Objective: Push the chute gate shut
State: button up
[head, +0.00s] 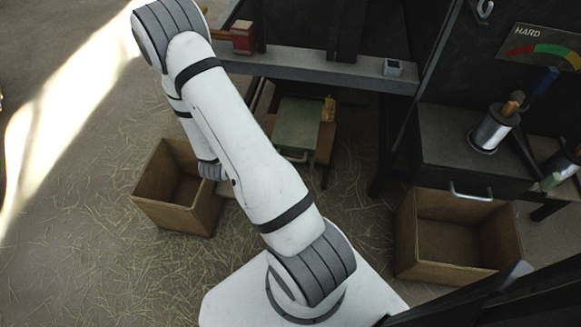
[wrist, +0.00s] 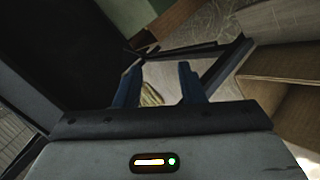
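A grey-green panel (head: 298,122) with a metal handle (head: 295,157) lies in a wooden, trough-like frame (head: 325,142) under the dark bench. It may be the chute gate; I cannot tell for sure, nor how far open it stands. In the wrist view a pale green surface (wrist: 128,14) shows at the top, perhaps the same panel. My gripper (wrist: 158,80) has its two blue fingers spread apart. A small yellowish thing (wrist: 151,96) shows between them; I cannot tell whether it is near or beyond them. In the head view my arm hides the gripper.
An open wooden box (head: 178,190) stands on the straw-strewn floor at left, another (head: 455,235) at right. A box (wrist: 262,82) fills the wrist view's right side. A dark bench rail (head: 310,70) crosses above the trough.

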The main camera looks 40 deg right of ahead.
aim_at(291, 160)
jog(key=s+d+f+n+g+h+b, duration=0.1)
jog(key=s+d+f+n+h+b, duration=0.35)
jog(key=s+f, duration=0.5)
jog(key=shift+m+h, duration=0.45)
jog(key=shift+h, duration=0.2)
jog(key=x, duration=0.3)
jog(key=b+x, duration=0.1)
jog(key=x, duration=0.1)
jog(key=b+x, duration=0.1)
jog(key=x, duration=0.2)
jog(key=shift+w+d+f, duration=0.2)
jog(key=shift+d+f, duration=0.05)
jog(key=shift+f, duration=0.1)
jog(key=shift+c, duration=0.6)
grip_shut()
